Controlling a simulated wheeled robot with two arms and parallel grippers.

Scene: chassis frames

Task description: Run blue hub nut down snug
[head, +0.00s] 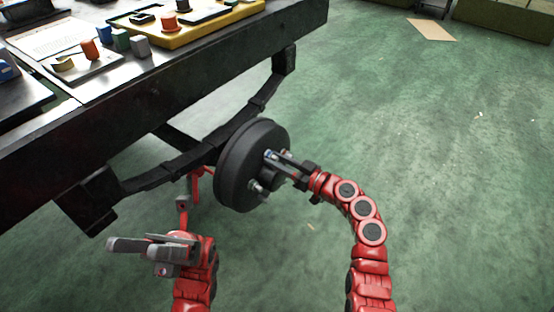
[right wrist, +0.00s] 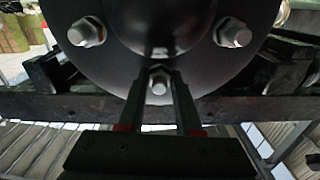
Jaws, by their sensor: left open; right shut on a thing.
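The black round hub (head: 232,163) is mounted under the chassis frame, its face turned right. In the right wrist view, the gripped nut (right wrist: 159,83) looks grey and sits between the two fingers against the hub (right wrist: 160,55). Its seating depth cannot be told. Other nuts (right wrist: 86,32) and (right wrist: 233,33) sit on either side on the hub. My left gripper (head: 130,246) is open and empty, low at the left.
A dark chassis beam (head: 160,110) with a curved leaf spring (head: 185,163) runs beside the hub. Its top carries a yellow tray (head: 190,33), small coloured parts and papers.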

